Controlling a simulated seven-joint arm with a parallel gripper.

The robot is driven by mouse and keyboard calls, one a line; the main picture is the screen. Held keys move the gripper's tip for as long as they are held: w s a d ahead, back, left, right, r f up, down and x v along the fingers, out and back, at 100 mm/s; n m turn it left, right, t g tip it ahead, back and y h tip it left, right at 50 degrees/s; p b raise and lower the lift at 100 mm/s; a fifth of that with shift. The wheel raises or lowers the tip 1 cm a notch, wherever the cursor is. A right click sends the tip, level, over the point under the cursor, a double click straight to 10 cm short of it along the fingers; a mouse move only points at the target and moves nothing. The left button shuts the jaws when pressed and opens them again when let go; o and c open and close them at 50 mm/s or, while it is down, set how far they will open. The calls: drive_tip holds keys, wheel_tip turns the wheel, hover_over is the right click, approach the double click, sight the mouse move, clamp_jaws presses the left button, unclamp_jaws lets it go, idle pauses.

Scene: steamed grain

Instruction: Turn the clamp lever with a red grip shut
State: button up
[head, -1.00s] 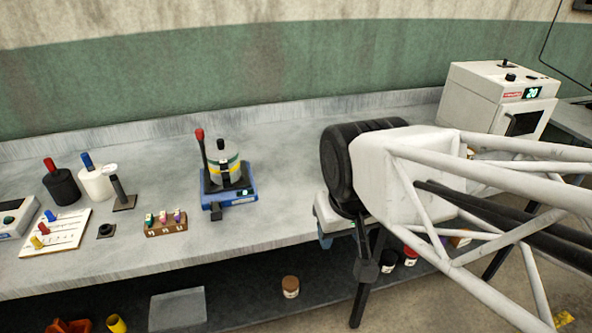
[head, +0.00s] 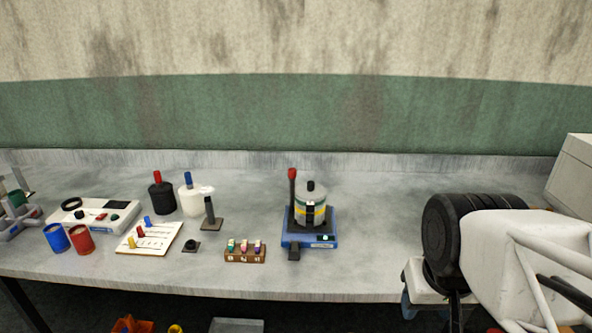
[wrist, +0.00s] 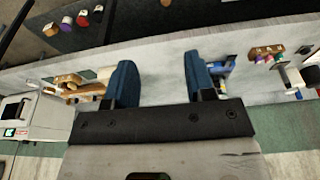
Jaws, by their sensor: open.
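The clamp lever (head: 292,203) stands upright at the left side of a grey pot (head: 310,190) with a yellow band; its red grip (head: 292,174) is at the top. The pot sits on a blue base (head: 310,241) on the bench. My gripper is at the right in the head view, apart from the lever, its fingers mostly hidden there. In the wrist view my gripper (wrist: 158,82) shows two blue fingers spread wide with nothing between them. The blue base (wrist: 226,69) shows partly behind the right finger there; the lever is not clear in that view.
A small block with coloured pegs (head: 245,252) stands left of the base. Black (head: 161,198) and white (head: 191,203) bottles stand further left. A wooden object (wrist: 85,88) lies left of my fingers in the wrist view.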

drive_tip(key=shift+o, duration=0.5)
drive_tip(key=w+a+r+n, duration=0.1)
drive_tip(key=w+a+r, duration=0.15)
drive_tip(key=w, duration=0.55)
drive_tip(key=w+a+r+n, duration=0.15)
drive_tip(key=w+r, duration=0.25)
drive_tip(key=w, duration=0.5)
drive_tip(key=n+g, duration=0.3)
drive_tip(key=n, duration=0.4)
hover_over(292, 169)
wheel_tip(292, 169, down, 7)
drive_tip(key=shift+f, duration=0.1)
drive_tip(key=shift+f, duration=0.1)
drive_tip(key=shift+f, duration=3.8)
